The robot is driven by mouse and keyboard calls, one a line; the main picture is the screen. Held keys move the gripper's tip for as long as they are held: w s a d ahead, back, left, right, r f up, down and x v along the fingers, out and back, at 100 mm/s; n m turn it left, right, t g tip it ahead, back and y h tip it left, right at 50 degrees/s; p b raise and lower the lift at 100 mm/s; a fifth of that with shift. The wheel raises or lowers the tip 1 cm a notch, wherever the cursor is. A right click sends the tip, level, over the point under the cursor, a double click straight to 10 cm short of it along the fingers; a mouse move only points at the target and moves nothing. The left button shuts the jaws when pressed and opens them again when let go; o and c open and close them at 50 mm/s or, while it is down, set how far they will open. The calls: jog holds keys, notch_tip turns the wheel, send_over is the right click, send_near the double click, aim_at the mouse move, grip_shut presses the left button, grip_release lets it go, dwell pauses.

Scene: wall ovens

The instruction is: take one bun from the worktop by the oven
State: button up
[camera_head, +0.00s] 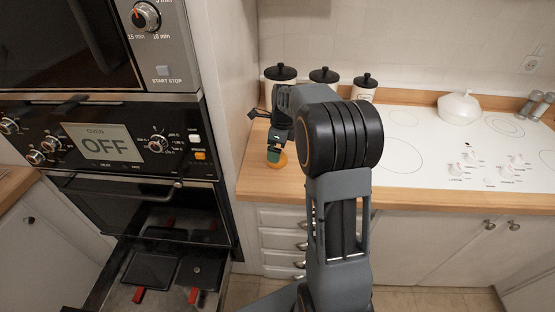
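A small orange-brown bun (283,160) sits on the wooden worktop (255,181), right beside the tall oven unit. My gripper (275,152) points down at the bun, and its dark fingers and a greenish tip cover part of it. The fingers overlap the bun in this view, and I cannot tell whether they grip it or only stand around it. The wall oven (130,205) is at the left, with a panel reading OFF.
Several white canisters with black lids (323,76) stand behind the gripper. A white hob (410,150) with a lidded white pot (458,107) is to the right. An open drawer or door with black trays (150,270) juts out below the oven.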

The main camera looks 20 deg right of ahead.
jog(key=shift+w+f, duration=0.1)
jog(key=shift+f, duration=2.5)
jog(key=c, duration=0.9)
